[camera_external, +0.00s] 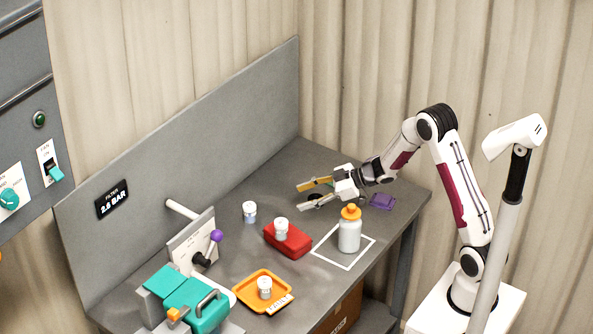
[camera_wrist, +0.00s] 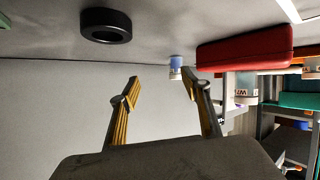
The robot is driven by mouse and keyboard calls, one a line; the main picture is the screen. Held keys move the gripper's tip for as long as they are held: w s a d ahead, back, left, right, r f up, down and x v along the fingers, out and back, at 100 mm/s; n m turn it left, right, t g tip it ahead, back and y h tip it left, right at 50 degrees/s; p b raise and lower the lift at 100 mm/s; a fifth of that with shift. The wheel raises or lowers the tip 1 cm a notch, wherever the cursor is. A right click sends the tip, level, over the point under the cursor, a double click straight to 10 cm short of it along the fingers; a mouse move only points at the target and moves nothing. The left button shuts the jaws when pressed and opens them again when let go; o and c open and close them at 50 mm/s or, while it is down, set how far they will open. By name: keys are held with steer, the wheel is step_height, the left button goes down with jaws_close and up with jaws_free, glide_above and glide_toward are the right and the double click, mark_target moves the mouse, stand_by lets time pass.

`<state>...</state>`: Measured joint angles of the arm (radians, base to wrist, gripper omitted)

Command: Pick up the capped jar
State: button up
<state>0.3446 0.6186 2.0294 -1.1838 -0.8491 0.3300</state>
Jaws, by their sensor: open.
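Several small white jars are in the external view, and I cannot tell for sure which are capped. One jar (camera_external: 250,212) with a bluish band stands upright on the bare table; it shows small, upside down, near the right fingertip in the wrist view (camera_wrist: 176,68). Another jar (camera_external: 281,229) stands on a red block (camera_external: 288,244); it also shows in the wrist view (camera_wrist: 245,88). A third jar (camera_external: 265,287) is on an orange tray (camera_external: 241,292). My gripper (camera_external: 300,197) is open and empty above the table's far part, apart from the jars; its fingers show in the wrist view (camera_wrist: 161,77).
A white bottle with an orange cap (camera_external: 349,233) stands in a white outlined square. A purple item (camera_external: 382,201) lies near the right edge. A black ring (camera_wrist: 105,26) lies on the table by my gripper. A lever panel (camera_external: 193,243) and teal device (camera_external: 196,302) stand front left.

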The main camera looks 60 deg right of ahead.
steer(key=s+a+r+n+g+y, duration=0.3)
steer(key=s+a+r+n+y, duration=0.1)
steer(key=s+a+r+y, duration=0.3)
steer(key=a+r+y, duration=0.2)
steer(key=a+r, duration=0.1)
steer(key=r, duration=0.1)
steer(key=shift+a+y, duration=0.4)
steer(key=shift+w+f, duration=0.1)
glide_toward(282, 221)
steer(key=shift+w+a+f, duration=0.5)
steer(key=shift+a+f, duration=0.15)
steer(key=shift+a, duration=0.4)
steer(key=shift+w+a+r, duration=0.1)
steer(key=shift+w+a, duration=0.15)
steer(key=shift+a, duration=0.35)
steer(key=shift+x, duration=3.15)
